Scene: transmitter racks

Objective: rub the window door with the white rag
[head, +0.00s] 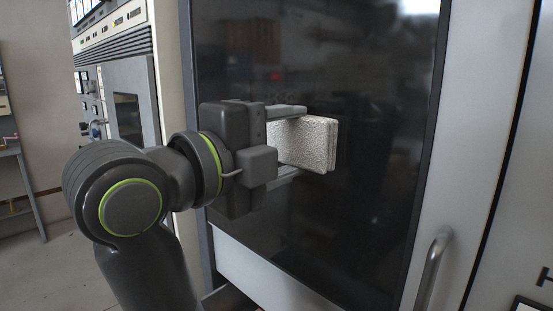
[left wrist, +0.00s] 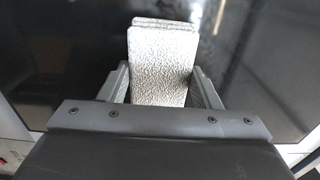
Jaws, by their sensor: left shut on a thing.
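My left gripper (head: 288,142) is shut on the white rag (head: 308,146), a folded, rough-textured pad. The rag stands on edge between the two fingers and sticks out beyond their tips, close in front of the dark glass of the window door (head: 370,90). I cannot tell for sure whether it touches the glass. In the left wrist view the rag (left wrist: 160,65) points away from the gripper toward the dark pane. My right gripper is in neither view.
The door's light grey frame (head: 480,120) runs along the right, with a metal bar handle (head: 432,270) low on it. A rack with panels and knobs (head: 115,75) stands at the left. Floor shows free at the lower left (head: 45,275).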

